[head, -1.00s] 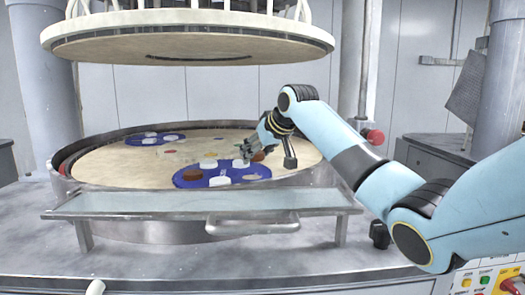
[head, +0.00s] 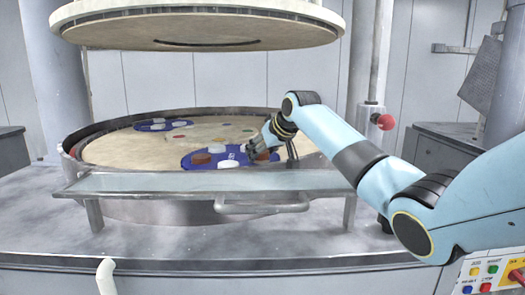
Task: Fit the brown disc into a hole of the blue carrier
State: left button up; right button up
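The blue carrier (head: 190,165) lies flat on the near part of the round beige platen (head: 110,152). A brown disc (head: 202,159) sits on its left side, with white discs (head: 216,148) close by. A second brown patch, apparently a brown disc (head: 262,155), shows at the carrier's right side, partly hidden by my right gripper. My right gripper (head: 251,152) points down and left, low over the carrier's right part. Its fingertips are small and partly mixed with the discs behind, so I cannot tell whether they hold anything. My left gripper is out of view.
Another blue carrier (head: 150,128) with white discs lies at the back left of the platen. A raised upper platen (head: 200,30) hangs above. A metal shelf with a handle (head: 262,203) crosses the front. Small coloured pieces (head: 228,126) lie near the platen's middle.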

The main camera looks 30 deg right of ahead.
jog(key=shift+s+f, duration=0.15)
jog(key=shift+f, duration=0.3)
jog(key=o, duration=1.2)
jog(key=shift+f, duration=0.2)
jog(key=shift+o, duration=0.2)
jog(key=shift+a, duration=0.1)
jog(key=v, duration=1.1)
jog(key=shift+r, duration=0.5)
jog(key=shift+s+r, duration=0.2)
jog(key=shift+r, duration=0.05)
